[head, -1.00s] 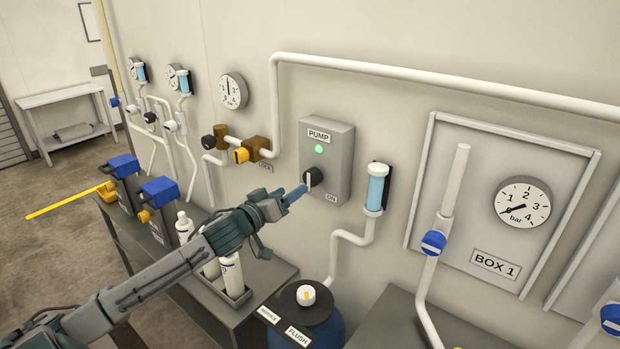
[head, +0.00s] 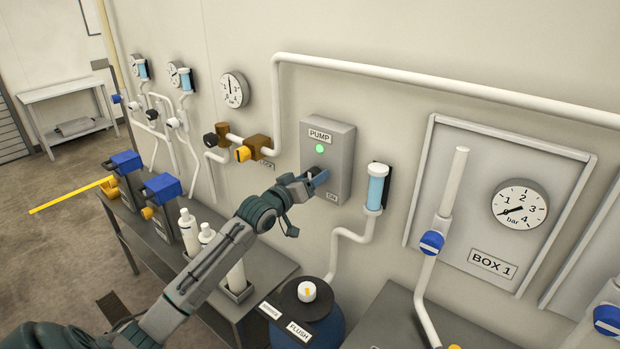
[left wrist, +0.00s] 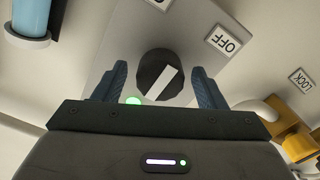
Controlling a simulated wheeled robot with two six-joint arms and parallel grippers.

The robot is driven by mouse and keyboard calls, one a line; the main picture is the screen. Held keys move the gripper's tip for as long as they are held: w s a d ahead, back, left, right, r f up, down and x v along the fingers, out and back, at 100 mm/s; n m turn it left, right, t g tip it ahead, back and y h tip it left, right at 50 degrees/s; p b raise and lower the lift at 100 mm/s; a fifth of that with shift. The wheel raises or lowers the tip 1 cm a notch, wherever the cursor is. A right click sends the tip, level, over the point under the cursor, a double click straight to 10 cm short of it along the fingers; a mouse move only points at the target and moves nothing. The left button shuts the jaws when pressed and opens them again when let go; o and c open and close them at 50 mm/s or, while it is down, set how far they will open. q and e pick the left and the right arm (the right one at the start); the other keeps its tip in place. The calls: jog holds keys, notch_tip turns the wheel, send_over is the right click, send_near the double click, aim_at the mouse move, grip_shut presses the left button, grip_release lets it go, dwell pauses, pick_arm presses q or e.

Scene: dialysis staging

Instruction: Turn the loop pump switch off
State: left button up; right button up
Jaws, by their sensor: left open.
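The grey pump box (head: 343,150) is on the wall, with a PUMP label and a lit green lamp (head: 320,149). Its black round switch knob (left wrist: 152,68) has a white pointer bar lying diagonally in the left wrist view. The OFF label (left wrist: 227,40) is up and right of the knob there; the ON label (head: 333,196) shows in the head view. My left gripper (head: 314,180) is open at the box, its blue fingers on either side of the knob in the left wrist view (left wrist: 159,70). Contact cannot be told. In the head view the gripper largely hides the knob.
A blue-filled tube (head: 376,187) is on the wall right of the box. An orange-handled valve (head: 250,152) sits to its left.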

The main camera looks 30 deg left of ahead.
pick_arm(q)
jog(key=shift+c, duration=0.5)
jog(key=c, duration=0.9)
jog(key=shift+f+m+b, duration=0.2)
jog(key=shift+m+b, duration=0.9)
jog(key=shift+m, duration=0.1)
jog(key=m+b, duration=0.3)
jog(key=m, duration=0.2)
jog(key=m+b, duration=0.2)
jog(key=m, duration=0.4)
jog(key=shift+r, duration=0.1)
jog(key=shift+m+b, duration=0.7)
jog(key=shift+m, duration=1.5)
